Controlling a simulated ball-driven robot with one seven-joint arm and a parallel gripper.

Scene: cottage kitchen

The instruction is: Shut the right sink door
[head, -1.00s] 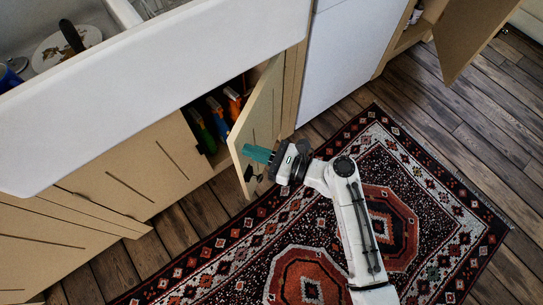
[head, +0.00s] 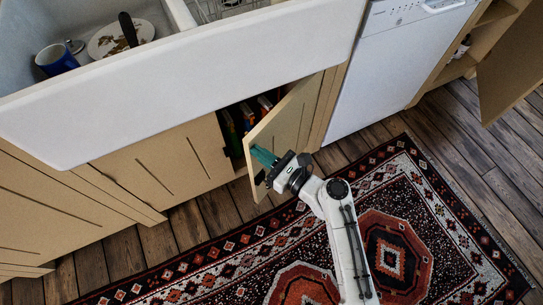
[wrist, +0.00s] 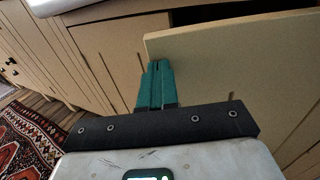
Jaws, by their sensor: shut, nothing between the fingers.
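The right sink door (head: 287,124) is a pale wooden cabinet door under the white sink (head: 190,75). It stands partly open, hinged at its right side, with a dark gap to the left of it. My gripper (head: 263,156) is shut and empty, its teal fingers at the door's free edge near the top. In the wrist view the shut fingers (wrist: 156,84) overlap the free left edge of the door (wrist: 235,65). I cannot tell whether they touch it. The left sink door (head: 165,165) is closed.
Colourful bottles (head: 247,115) stand inside the cupboard. A white dishwasher (head: 390,60) is to the right, and another open cabinet door (head: 508,70) is at the far right. A patterned rug (head: 400,215) covers the wooden floor (head: 190,235). A blue mug (head: 57,60) is in the sink.

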